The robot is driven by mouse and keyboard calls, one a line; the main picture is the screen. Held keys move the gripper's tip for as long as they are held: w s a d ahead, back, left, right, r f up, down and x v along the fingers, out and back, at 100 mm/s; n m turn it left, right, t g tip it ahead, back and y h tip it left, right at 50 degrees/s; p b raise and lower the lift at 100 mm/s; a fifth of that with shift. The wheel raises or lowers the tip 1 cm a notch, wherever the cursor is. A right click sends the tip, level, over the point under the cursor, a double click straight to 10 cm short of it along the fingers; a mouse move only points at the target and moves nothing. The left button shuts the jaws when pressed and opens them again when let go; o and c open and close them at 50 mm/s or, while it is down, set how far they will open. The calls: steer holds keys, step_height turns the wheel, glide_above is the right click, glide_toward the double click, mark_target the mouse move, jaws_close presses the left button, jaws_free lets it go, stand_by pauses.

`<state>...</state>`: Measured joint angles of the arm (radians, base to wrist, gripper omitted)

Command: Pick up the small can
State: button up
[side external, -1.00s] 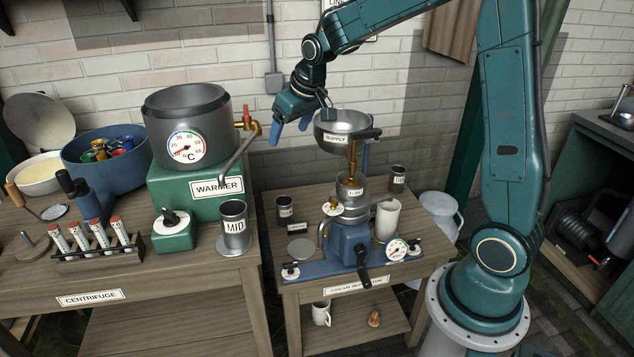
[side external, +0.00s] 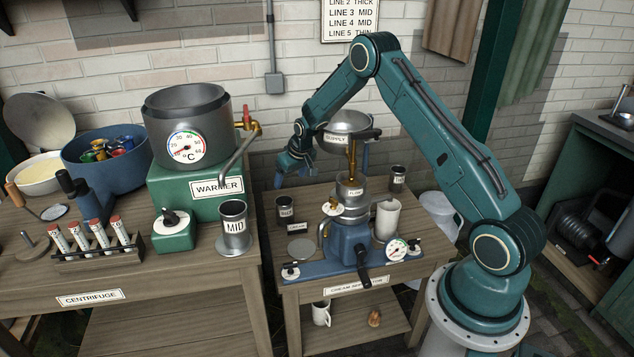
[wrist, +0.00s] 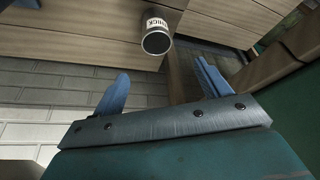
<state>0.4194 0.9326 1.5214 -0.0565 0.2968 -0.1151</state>
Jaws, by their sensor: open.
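A small dark metal can (side external: 285,209) with a white label stands upright at the back left of the cream separator table. In the wrist view a can (wrist: 157,38) labelled THICK lies ahead of the fingers, apart from them; it looks like this same can. Another small can (side external: 397,178) stands at the table's back right. A larger can (side external: 234,226) labelled MID stands on the left bench. My gripper (side external: 292,178) is open and empty, above and behind the back left can. Its two blue fingers are spread in the wrist view (wrist: 163,84).
The cream separator (side external: 347,238), with its supply bowl (side external: 349,122) on top, stands just right of my gripper. The warmer (side external: 195,180) and its spout are to the left. A white cylinder (side external: 387,219) stands right of the separator. The brick wall is close behind.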

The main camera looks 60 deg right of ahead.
steer(key=shift+d+f, duration=0.35)
steer(key=shift+f, duration=0.5)
glide_toward(284, 203)
steer(key=shift+w+a+f, duration=0.1)
steer(key=shift+a+f, duration=0.3)
steer(key=shift+f, duration=0.25)
steer(key=shift+a+f, duration=0.4)
steer(key=shift+f, duration=0.2)
steer(key=shift+f, duration=0.1)
steer(key=shift+x, duration=2.5)
steer(key=c, duration=1.1)
